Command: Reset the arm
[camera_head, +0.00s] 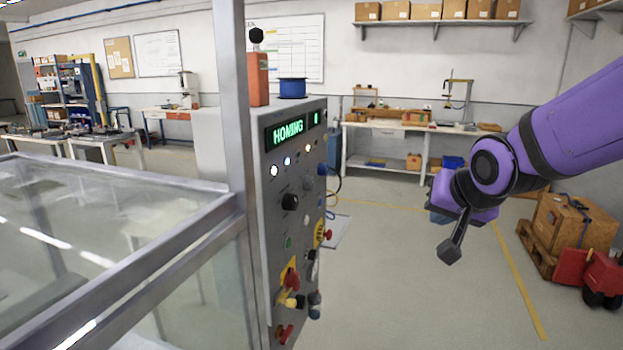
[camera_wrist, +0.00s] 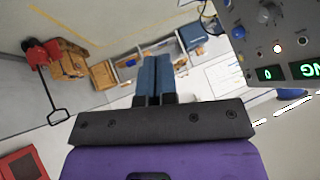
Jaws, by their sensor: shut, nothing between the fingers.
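My purple arm (camera_head: 580,115) reaches in from the right in the camera_head view, bent at a dark joint, with its end over open floor. My gripper (camera_wrist: 153,62) shows its two blue fingers side by side and shut in the camera_wrist view, with nothing between them. A grey control cabinet (camera_head: 285,215) stands to the left of my arm, apart from it. Its green display (camera_head: 289,132) reads "HOMING". The cabinet also shows at the top right of the camera_wrist view (camera_wrist: 285,40), upside down. In the camera_head view the fingers are mostly hidden.
A glass-walled metal frame (camera_head: 110,220) fills the left front. A pallet with a carton (camera_head: 570,225) and a red pallet truck (camera_head: 590,275) stand at the right. A workbench (camera_head: 400,135) lines the back wall. The floor between cabinet and pallet is largely clear.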

